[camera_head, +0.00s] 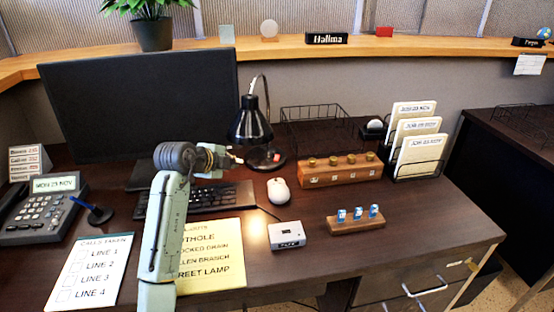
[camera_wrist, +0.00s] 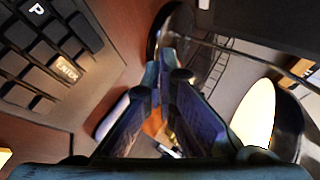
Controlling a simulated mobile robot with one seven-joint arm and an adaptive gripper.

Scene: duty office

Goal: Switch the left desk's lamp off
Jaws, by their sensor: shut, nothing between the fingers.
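The black desk lamp (camera_head: 250,124) stands on the left desk (camera_head: 440,228), with a curved neck and a round base (camera_head: 262,160). A small reddish spot, perhaps its switch, shows on the base. In the wrist view the inside of the lamp's shade (camera_wrist: 253,113) glows pale yellow, so the lamp looks lit. My gripper (camera_head: 236,157) is just left of the base, below the shade, above the back of the keyboard. In the wrist view my gripper's fingers (camera_wrist: 163,78) are together and empty. Whether the tips touch the base cannot be told.
A black monitor (camera_head: 140,100) stands behind my arm. The keyboard (camera_head: 225,195) lies below it, with a white mouse (camera_head: 278,190) to the right. A wooden block with knobs (camera_head: 335,172) and a wire tray (camera_head: 312,118) are right of the lamp.

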